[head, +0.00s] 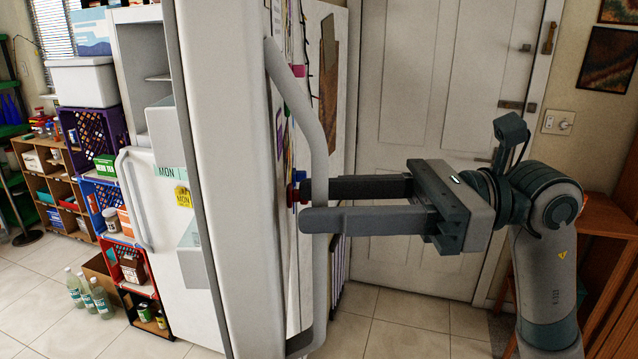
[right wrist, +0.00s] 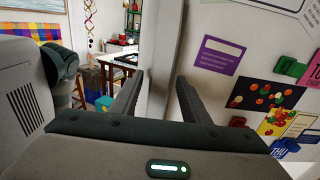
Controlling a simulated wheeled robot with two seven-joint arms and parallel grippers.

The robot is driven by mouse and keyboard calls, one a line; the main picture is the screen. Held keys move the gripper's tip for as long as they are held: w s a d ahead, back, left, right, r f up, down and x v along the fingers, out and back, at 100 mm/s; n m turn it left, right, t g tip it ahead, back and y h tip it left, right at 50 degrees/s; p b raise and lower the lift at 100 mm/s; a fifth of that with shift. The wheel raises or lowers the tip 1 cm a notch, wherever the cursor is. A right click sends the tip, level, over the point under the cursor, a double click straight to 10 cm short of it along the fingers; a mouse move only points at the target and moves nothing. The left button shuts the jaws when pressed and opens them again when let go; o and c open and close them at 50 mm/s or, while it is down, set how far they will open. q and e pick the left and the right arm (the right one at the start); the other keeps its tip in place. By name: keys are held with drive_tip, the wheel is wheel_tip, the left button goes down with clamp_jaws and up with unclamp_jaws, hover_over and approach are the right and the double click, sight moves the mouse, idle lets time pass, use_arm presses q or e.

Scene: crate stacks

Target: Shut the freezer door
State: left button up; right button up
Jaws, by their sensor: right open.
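The freezer door (head: 225,150) stands wide open in the head view, its edge towards me and its magnet-covered outer face turned right. The open freezer compartment (head: 140,50) shows behind it at the left, partly hidden by the door. A long curved white handle (head: 319,140) runs down the door's outer face. My right gripper (head: 305,205) is open, reaching in from the right with one finger on each side of the handle. The right wrist view shows the handle (right wrist: 158,50) upright between the fingers; contact cannot be told. My left gripper is not in view.
The lower fridge door (head: 160,215) is closed. Crates (head: 92,135) and several bottles (head: 90,297) stand left of the fridge. A white room door (head: 425,110) is behind my right arm, and a wooden shelf (head: 607,215) at far right.

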drive_tip(key=shift+a, duration=0.65)
drive_tip(key=shift+c, duration=0.3)
clamp_jaws()
drive_tip(key=shift+a, duration=0.1)
